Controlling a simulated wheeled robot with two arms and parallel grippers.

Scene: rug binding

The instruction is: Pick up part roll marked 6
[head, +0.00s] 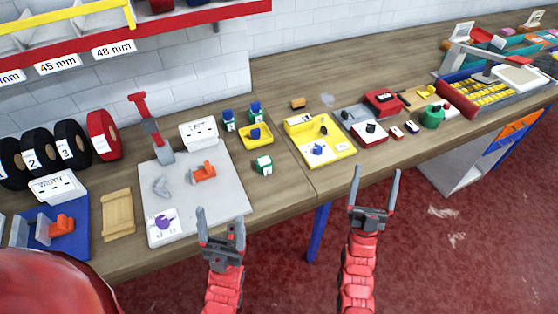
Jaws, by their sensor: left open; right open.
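I cannot read a 6 on any roll in the head view. Black rolls marked 2 (36,151) and 3 (72,144) stand upright at the left of the bench, beside a red roll (102,136) whose label is too small to read. My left gripper (221,217) is open and empty in front of the grey board's near right corner. My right gripper (375,173) is open and empty in front of the bench's front edge, right of the yellow tray. Neither gripper touches a roll.
The grey board (215,213) carries a lever tool (150,125) and an orange-topped piece (204,172). A yellow tray (335,152), small green-and-white blocks (264,164) and a red box (383,101) stand along the bench. Bare wood (285,190) shows near the front edge.

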